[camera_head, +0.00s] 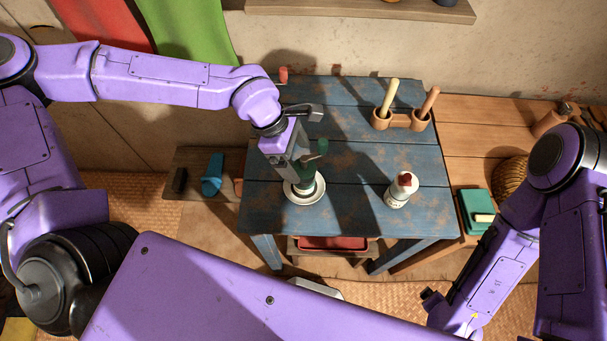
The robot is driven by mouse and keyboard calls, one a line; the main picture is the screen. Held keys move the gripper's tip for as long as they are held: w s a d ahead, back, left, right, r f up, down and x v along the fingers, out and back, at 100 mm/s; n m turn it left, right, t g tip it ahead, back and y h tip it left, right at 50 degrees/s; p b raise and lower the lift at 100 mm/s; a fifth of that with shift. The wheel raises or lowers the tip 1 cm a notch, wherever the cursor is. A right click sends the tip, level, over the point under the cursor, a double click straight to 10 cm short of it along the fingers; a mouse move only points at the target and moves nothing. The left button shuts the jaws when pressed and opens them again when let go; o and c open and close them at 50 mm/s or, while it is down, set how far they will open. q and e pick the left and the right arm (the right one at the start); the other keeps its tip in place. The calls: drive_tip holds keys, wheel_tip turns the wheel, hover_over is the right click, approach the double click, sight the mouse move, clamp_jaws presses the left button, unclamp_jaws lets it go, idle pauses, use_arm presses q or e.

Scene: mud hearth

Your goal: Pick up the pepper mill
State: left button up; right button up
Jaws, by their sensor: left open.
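The worn blue table (345,200) also holds a white bottle with a red top (402,190) at the right and a wooden holder (402,121) with two upright handles at the back. A blue object (212,175) lies on a low shelf at left. The table's middle is clear.

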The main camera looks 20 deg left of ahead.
sight(304, 168)
use_arm(q)
drive_tip(key=x, duration=0.4)
drive_tip(key=shift+w+f+p, duration=0.15)
drive_tip(key=shift+w+p, duration=0.15)
drive_tip(key=shift+w, duration=0.05)
drive_tip(key=shift+s, duration=0.3)
drive_tip(key=shift+c, duration=1.3)
drive_tip(key=shift+w, duration=0.1)
drive_tip(key=c, duration=1.3)
